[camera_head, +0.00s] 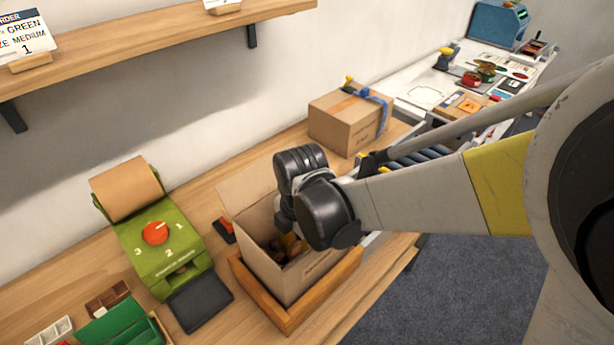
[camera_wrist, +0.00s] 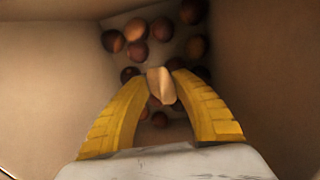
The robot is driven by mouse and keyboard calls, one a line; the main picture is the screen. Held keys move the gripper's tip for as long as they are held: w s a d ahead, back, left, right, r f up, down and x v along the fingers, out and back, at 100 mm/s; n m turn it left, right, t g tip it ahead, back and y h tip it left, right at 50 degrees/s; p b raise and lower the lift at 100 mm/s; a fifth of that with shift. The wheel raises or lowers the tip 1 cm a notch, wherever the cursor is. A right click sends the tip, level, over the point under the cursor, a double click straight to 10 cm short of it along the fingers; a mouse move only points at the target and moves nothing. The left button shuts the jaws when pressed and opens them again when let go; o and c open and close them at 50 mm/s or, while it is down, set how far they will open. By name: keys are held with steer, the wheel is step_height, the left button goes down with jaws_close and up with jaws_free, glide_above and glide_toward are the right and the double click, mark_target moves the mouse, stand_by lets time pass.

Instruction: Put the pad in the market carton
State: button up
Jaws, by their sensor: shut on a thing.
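The open brown carton (camera_head: 272,272) stands in a wooden frame on the bench, its flap raised at the left. My wrist is over the carton in the head view, and my fingers are hidden there by the wrist and the carton wall. In the wrist view my gripper (camera_wrist: 160,84) has its two yellow fingers shut on a small tan pad (camera_wrist: 161,90). The pad is between the fingertips, inside the carton walls (camera_wrist: 52,80). Several brown chestnuts (camera_wrist: 135,29) lie on the carton floor beyond it. I cannot tell whether the pad touches them.
A green machine (camera_head: 158,240) with an orange dial stands left of the carton, with a dark plate (camera_head: 200,302) before it. A closed carton with a blue ribbon (camera_head: 345,122) stands behind. A shelf (camera_head: 150,42) runs above the bench. The carton walls closely surround my fingers.

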mark_target(299, 245)
steer(key=shift+f, duration=0.2)
steer(key=o, duration=0.8)
steer(key=shift+r, duration=0.1)
steer(key=shift+r, duration=0.1)
steer(key=r+p, duration=0.1)
steer(key=r, duration=0.3)
steer(key=r+p, duration=0.2)
steer(key=r, duration=0.2)
steer(key=r+p, duration=0.2)
steer(key=r, duration=0.2)
steer(key=shift+s+d, duration=0.35)
steer(key=shift+d, duration=0.05)
